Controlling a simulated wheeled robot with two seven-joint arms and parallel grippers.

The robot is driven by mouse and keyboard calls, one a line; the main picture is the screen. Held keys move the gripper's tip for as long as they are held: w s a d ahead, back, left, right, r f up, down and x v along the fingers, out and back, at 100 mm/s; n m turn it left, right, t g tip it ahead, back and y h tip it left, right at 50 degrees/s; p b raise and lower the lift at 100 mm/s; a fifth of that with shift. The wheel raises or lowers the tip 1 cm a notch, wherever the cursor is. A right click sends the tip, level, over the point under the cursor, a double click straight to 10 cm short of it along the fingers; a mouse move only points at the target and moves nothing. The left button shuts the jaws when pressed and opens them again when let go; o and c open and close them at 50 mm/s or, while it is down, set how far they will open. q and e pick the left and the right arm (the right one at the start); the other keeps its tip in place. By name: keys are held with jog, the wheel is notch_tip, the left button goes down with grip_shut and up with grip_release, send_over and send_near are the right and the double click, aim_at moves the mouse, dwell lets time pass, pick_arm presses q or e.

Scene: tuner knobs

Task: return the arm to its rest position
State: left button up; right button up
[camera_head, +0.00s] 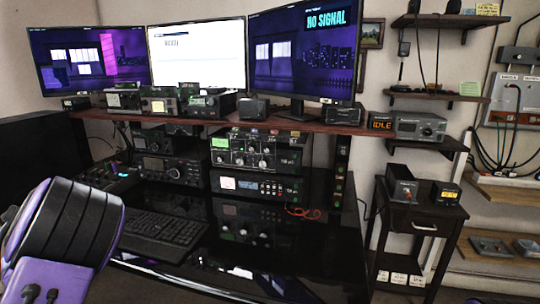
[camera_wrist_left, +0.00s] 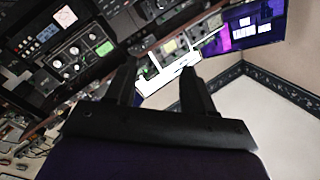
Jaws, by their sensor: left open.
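My left gripper (camera_wrist_left: 157,78) shows in the left wrist view with its two dark fingers apart and nothing between them. It is in the air, and the picture there is strongly tilted. In the head view only a purple and black part of my left arm (camera_head: 68,225) shows at the lower left, in front of the desk; its fingers are not seen there. The tuner unit with several knobs (camera_head: 257,150) stands under the desk shelf, and it also shows in the left wrist view (camera_wrist_left: 75,55), apart from the fingers. My right gripper is not in view.
A glossy black desk (camera_head: 300,255) holds a keyboard (camera_head: 165,228) and stacked radios. Three monitors stand above on the shelf (camera_head: 310,127). A small dark side table (camera_head: 412,220) and wall shelves are at the right. The desk's front middle is bare.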

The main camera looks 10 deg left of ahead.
pick_arm(q)
jog(key=s+d+f+n+g+y+p, duration=0.1)
jog(key=s+d+f+n+g, duration=0.15)
jog(key=f, duration=0.55)
jog(key=s+d+f+n+g, duration=0.2)
jog(key=s+d+f+n, duration=0.2)
jog(key=f, duration=0.5)
jog(key=s+d+f+n+g+y+p, duration=0.1)
jog(key=s+d+f+n+g, duration=0.2)
jog(key=f, duration=0.5)
jog(key=s+d+f+g+h, duration=0.1)
jog(key=s+d+f+g, duration=0.1)
jog(key=s+d+f, duration=0.2)
jog(key=s+d+f+n+g+h+p, duration=0.1)
jog(key=s+d+f+g, duration=0.2)
jog(key=s, duration=0.8)
jog(key=s+d+f+n+g+p, duration=0.1)
jog(key=s+d+f+g, duration=0.1)
jog(key=s+d+f, duration=0.5)
jog(key=s+d, duration=0.1)
jog(key=d, duration=0.2)
jog(key=shift+h, duration=0.4)
jog(key=shift+g, duration=0.25)
